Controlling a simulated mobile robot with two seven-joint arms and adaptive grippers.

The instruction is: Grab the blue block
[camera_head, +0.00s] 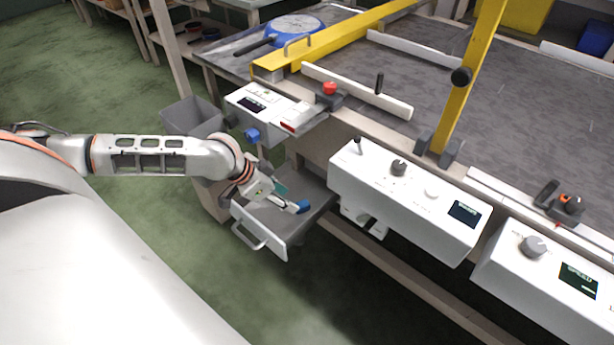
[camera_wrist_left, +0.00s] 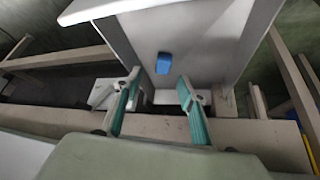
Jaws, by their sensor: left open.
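The blue block (camera_head: 304,207) lies inside an open drawer (camera_head: 270,241) with a white front and a handle. In the left wrist view the blue block (camera_wrist_left: 164,63) rests on the drawer's bare floor (camera_wrist_left: 210,45), beyond the fingertips. My left gripper (camera_head: 287,199) reaches over the drawer from the left, close to the block. In the wrist view its two green-padded fingers (camera_wrist_left: 159,80) are apart with nothing between them. The block appears clear of both fingers. My right gripper is not in view.
White control boxes (camera_head: 405,205) with knobs stand right of the drawer, below the grey conveyor (camera_head: 440,75). A grey bin (camera_head: 192,117) stands behind my left arm. Green floor in front of the drawer is clear.

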